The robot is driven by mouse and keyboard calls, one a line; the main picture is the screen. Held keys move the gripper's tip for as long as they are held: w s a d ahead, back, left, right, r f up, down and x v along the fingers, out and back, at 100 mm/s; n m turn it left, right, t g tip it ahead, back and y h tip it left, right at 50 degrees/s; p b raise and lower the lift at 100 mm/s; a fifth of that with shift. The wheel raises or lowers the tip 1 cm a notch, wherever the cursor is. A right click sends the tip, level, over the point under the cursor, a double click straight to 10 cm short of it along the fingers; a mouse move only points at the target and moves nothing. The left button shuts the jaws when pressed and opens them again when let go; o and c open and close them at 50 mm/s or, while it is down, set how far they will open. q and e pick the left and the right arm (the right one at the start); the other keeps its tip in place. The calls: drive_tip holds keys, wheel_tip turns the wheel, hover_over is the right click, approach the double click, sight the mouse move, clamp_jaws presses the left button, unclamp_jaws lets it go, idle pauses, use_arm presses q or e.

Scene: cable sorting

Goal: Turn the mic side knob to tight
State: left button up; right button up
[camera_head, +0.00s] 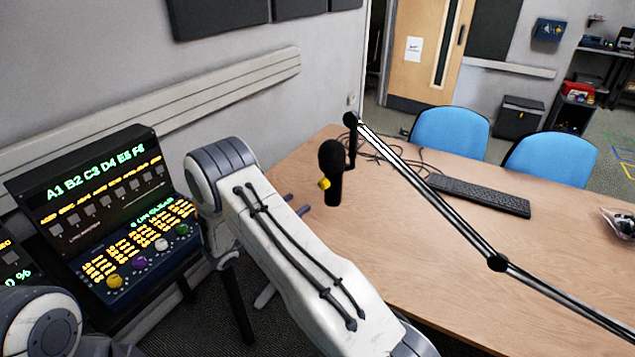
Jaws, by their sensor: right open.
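The black microphone (332,165) hangs upright over the wooden table at the centre of the head view, held by a boom arm (430,205). Its yellow side knob (324,184) faces left. My right gripper (297,205) is mostly hidden behind my white arm. Only its two purple-grey fingertips show, spread apart and open, to the left of and a little below the knob. I see a gap between the fingertips and the knob. The knob's turn position is too small to read. My left gripper is not in view.
A console (95,215) with lit screens and coloured knobs stands at the left. The table (420,260) also holds a keyboard (480,194) and loose cables (385,150). Two blue chairs (450,131) stand behind it. The boom arm crosses the table's right half.

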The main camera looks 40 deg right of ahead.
sight(321, 185)
drive_tip(key=shift+n+t, duration=0.3)
drive_tip(key=shift+n, duration=0.1)
drive_tip(key=p+x, duration=0.1)
drive_tip(key=x, duration=0.4)
drive_tip(key=p+x, duration=0.2)
drive_tip(key=x, duration=0.3)
drive_tip(key=shift+w+d+f, duration=0.1)
drive_tip(key=shift+w+d, duration=0.25)
drive_tip(key=shift+d, duration=0.2)
clamp_jaws()
